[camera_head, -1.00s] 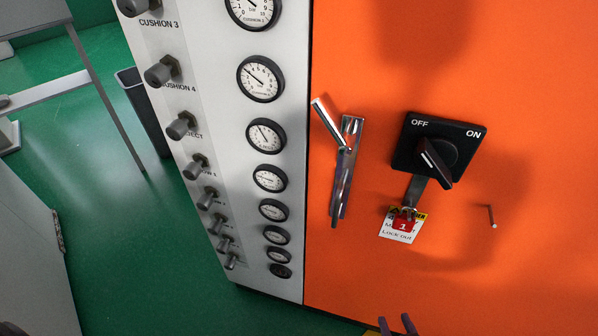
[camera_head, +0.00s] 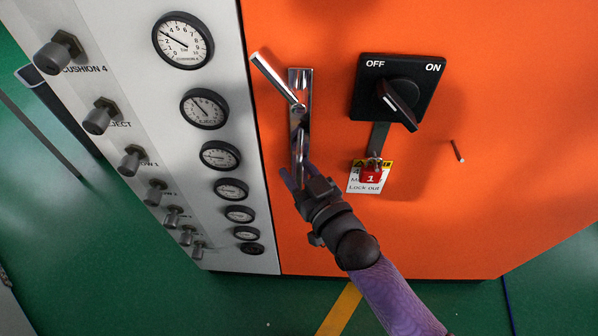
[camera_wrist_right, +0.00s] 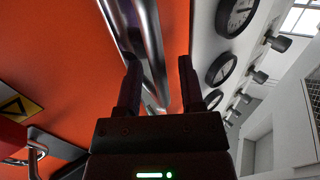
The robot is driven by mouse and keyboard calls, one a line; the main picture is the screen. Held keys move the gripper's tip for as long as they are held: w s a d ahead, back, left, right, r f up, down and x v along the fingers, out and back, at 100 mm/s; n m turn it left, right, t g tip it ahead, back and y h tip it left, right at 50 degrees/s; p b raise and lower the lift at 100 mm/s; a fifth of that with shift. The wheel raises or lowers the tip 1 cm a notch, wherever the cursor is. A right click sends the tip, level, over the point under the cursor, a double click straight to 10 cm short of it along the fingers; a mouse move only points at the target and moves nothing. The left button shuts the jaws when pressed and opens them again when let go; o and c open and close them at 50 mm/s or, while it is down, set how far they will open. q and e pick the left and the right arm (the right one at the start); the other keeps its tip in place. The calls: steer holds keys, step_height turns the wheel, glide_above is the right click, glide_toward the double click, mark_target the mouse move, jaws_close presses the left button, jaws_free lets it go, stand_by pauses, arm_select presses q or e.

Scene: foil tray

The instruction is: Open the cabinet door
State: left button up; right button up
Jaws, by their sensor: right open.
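The orange cabinet door (camera_head: 330,230) fills the right of the head view and looks closed. Its chrome handle (camera_head: 300,120) is a vertical plate with a lever tilted to the upper left at its top. My right gripper (camera_head: 297,178) is open at the lower end of the handle. In the right wrist view the chrome handle (camera_wrist_right: 148,45) runs up from between the open fingers, closer to the left finger; I cannot tell whether they touch. My left gripper is not in view.
A black OFF/ON rotary switch (camera_head: 398,90) sits right of the handle, with a red lockout padlock (camera_head: 371,174) and tag below. A small peg (camera_head: 457,151) sticks out further right. A grey panel with gauges (camera_head: 220,155) and knobs stands left. Green floor lies below.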

jaws_close()
stand_by(1.4)
